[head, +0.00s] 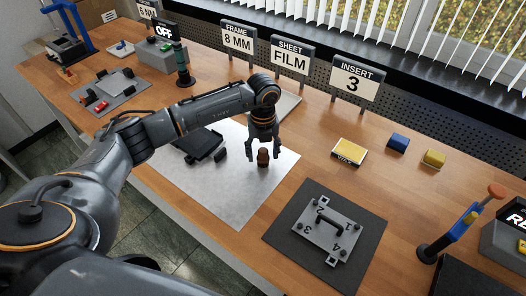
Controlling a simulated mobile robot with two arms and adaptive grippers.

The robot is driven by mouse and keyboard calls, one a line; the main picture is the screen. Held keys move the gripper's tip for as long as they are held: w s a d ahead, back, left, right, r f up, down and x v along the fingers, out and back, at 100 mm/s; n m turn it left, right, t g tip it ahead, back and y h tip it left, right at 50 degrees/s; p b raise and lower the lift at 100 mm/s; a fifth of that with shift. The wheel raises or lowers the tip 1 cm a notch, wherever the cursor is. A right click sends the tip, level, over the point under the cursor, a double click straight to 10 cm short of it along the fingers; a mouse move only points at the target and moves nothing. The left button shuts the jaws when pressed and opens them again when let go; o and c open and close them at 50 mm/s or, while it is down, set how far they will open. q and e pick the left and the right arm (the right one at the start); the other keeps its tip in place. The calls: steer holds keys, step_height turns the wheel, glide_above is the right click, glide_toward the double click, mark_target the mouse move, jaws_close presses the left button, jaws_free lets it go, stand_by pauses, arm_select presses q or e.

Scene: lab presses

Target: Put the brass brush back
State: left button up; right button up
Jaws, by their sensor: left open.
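My left gripper (264,153) points down over the grey metal sheet, fingers apart. A small brown upright piece (263,158) stands on the sheet between or just behind the fingertips; it may be the brass brush, but its bristles cannot be made out. The jaws are not closed on it. My right gripper is not in view.
The grey sheet (230,195) also bears a black device (200,143). A dark mat (283,236) with a numbered metal plate (328,229) lies to the right. Signs (355,82) stand behind. Blue (398,142) and yellow (433,158) blocks and a lever (462,228) are further right.

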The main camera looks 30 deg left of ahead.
mark_target(263, 150)
arm_select(q)
step_height(263, 150, up, 12)
steer(key=b, duration=0.3)
steer(key=shift+r, duration=0.15)
stand_by(0.4)
